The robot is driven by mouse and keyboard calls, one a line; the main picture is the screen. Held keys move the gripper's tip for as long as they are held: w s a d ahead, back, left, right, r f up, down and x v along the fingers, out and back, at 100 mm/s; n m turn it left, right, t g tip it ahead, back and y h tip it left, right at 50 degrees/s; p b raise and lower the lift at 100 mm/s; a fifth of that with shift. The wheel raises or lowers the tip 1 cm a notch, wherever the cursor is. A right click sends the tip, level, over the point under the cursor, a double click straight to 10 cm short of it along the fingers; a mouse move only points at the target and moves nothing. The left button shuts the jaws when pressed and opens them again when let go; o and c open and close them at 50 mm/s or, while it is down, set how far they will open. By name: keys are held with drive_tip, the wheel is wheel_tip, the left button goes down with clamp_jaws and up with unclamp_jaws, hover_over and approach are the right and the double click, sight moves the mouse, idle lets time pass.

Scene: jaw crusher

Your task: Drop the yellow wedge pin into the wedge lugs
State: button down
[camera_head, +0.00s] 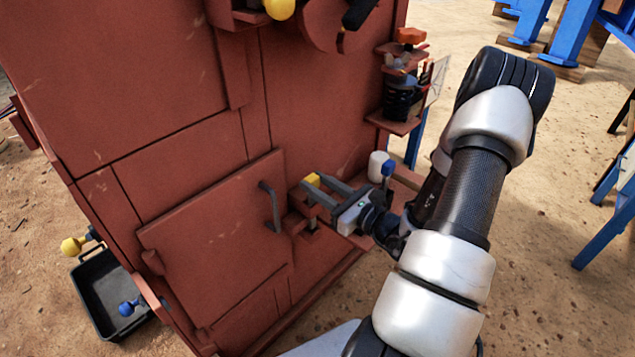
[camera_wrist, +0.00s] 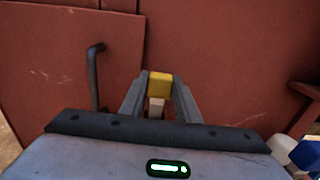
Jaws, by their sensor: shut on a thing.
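The yellow wedge pin (camera_head: 312,179) is between the fingertips of my gripper (camera_head: 317,186), beside the right edge of the red door. In the wrist view, the pin's yellow head (camera_wrist: 159,84) is pinched between the two grey fingers (camera_wrist: 160,92), with a paler part showing below it. The red wedge lugs (camera_head: 299,203) project from the machine wall by the door edge, at and under my fingertips. My fingers and the pin's head hide much of them. I cannot tell whether the pin's lower end is inside the lugs.
The red door (camera_head: 215,238) has a dark bar handle (camera_head: 270,205) just left of my gripper. A shelf with a white cylinder (camera_head: 378,165) and a blue-topped item (camera_head: 388,170) is close right. A black bin (camera_head: 108,292) lies lower left.

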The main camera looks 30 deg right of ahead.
drive_tip(key=shift+f, duration=1.5)
drive_tip(key=c, duration=1.3)
unclamp_jaws()
drive_tip(key=shift+o, duration=0.2)
drive_tip(key=shift+f, duration=0.1)
drive_tip(key=shift+s, duration=0.1)
drive_tip(key=p+v, duration=0.2)
drive_tip(key=v, duration=1.5)
drive_tip(key=shift+p, duration=0.4)
